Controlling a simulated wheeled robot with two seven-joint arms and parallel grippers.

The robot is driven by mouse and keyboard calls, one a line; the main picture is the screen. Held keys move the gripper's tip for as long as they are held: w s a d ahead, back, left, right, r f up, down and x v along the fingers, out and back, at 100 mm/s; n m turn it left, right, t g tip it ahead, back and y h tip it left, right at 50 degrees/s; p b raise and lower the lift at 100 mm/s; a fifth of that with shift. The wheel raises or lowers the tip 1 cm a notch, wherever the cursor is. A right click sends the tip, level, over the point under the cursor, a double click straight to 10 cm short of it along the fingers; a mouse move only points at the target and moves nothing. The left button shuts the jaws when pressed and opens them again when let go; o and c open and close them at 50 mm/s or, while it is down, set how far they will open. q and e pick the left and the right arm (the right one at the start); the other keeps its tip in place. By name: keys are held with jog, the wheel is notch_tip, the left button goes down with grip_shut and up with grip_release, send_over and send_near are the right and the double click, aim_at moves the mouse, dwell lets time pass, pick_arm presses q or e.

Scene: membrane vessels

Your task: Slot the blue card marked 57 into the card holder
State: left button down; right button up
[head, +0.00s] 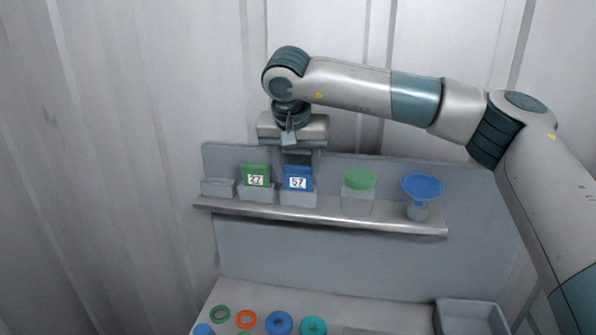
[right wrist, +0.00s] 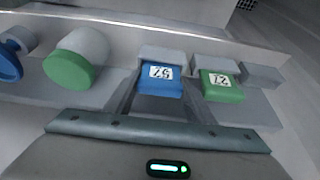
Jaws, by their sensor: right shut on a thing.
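The blue card marked 57 (head: 298,183) stands upright on the shelf, its lower edge hidden behind the front of a grey card holder (head: 298,200). My right gripper (head: 298,168) points down from above and is shut on the card's upper part. In the right wrist view the blue card (right wrist: 160,86) sits between my fingers, against the grey holder (right wrist: 162,54). I cannot tell how deep the card sits in it. My left gripper is not in view.
A green card marked 27 (head: 256,176) stands in the holder to the left; an empty holder (head: 217,188) is at the shelf's left end. A green-lidded jar (head: 358,192) and a blue funnel-like piece (head: 422,188) stand to the right. Coloured rings and a grey tray (head: 470,315) lie below.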

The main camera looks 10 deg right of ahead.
jog(key=shift+f, duration=0.25)
dwell(0.7)
jog(key=o, duration=1.1)
jog(key=shift+r, duration=0.1)
jog(key=shift+b+v, duration=0.65)
jog(key=shift+v, duration=0.15)
jog(key=b+v, duration=0.3)
jog(key=v, duration=1.2)
jog(key=shift+s+r+b, duration=0.2)
jog(key=shift+r+b, duration=0.05)
jog(key=shift+b, duration=0.15)
jog(key=shift+f, duration=0.1)
